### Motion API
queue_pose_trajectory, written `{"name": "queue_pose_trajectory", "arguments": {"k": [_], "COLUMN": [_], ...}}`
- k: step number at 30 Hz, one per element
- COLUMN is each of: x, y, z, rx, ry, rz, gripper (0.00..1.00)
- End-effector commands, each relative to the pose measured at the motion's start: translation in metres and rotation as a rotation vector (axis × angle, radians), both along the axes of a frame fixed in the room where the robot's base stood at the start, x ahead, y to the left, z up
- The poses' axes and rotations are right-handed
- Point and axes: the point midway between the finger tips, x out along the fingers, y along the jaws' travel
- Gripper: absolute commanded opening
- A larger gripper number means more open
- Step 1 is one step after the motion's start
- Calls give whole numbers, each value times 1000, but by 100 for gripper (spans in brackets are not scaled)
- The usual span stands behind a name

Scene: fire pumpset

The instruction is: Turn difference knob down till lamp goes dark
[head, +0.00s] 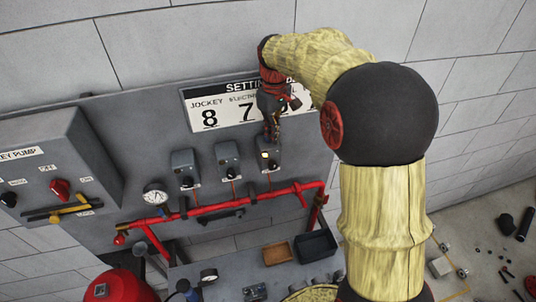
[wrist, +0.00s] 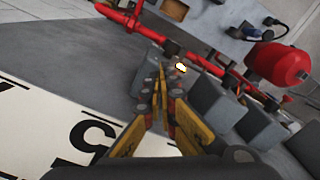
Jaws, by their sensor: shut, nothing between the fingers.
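Three grey pressure switch boxes hang in a row on the panel above the red pipe. The rightmost switch box (head: 268,163) is right below my gripper (head: 273,142). A lamp on it glows pale; the glowing lamp (wrist: 181,68) is bright yellow-white in the wrist view, just right of my fingertips. My gripper (wrist: 160,72) is shut and empty, its tips at or very near the box face. I cannot tell whether they touch. The difference knob is not clearly visible; my fingers may hide it.
The settings sign (head: 215,112) above the switches is partly hidden by my arm. The red pipe (head: 235,203) with a gauge (head: 155,195) runs below. The jockey pump box (head: 50,165) stands left. Small trays (head: 313,245) lie below the pipe.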

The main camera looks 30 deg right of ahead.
Motion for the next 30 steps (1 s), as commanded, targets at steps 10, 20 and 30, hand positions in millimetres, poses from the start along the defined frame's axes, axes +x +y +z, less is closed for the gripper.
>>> {"name": "queue_pose_trajectory", "arguments": {"k": [10, 20, 30], "x": [-2, 2, 7], "y": [0, 0, 1], "z": [-11, -12, -13], "rx": [2, 2, 2], "ry": [20, 21, 17], "rz": [-1, -1, -1], "gripper": [0, 0, 0]}}
